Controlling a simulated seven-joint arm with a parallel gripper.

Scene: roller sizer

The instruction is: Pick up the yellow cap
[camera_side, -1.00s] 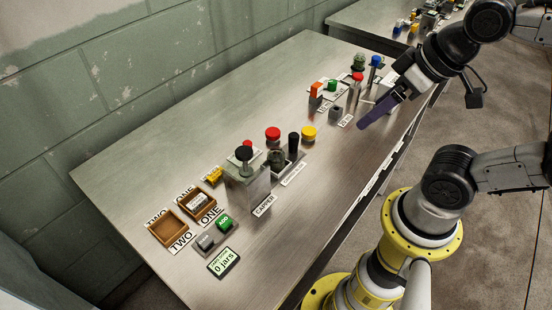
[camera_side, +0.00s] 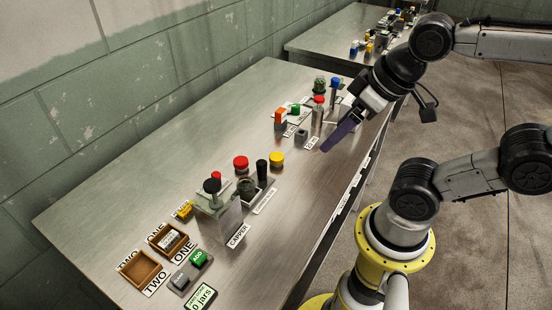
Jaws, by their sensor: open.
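The yellow cap (camera_side: 277,157) is a round, low piece lying on the metal table, right of the red cap (camera_side: 240,162) and beside a black upright post. My gripper (camera_side: 327,148), with purple fingers, hangs over the table's right part. Its fingers point down and left, with the tips to the right of the yellow cap and apart from it. Nothing shows between the fingers. The gap between them is hard to see at this angle.
Behind my gripper are a red-topped cylinder (camera_side: 318,112), a blue-topped post (camera_side: 335,93) and a small grey block (camera_side: 301,135). Two brown trays (camera_side: 139,269) lie at front left. The table's back left is bare.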

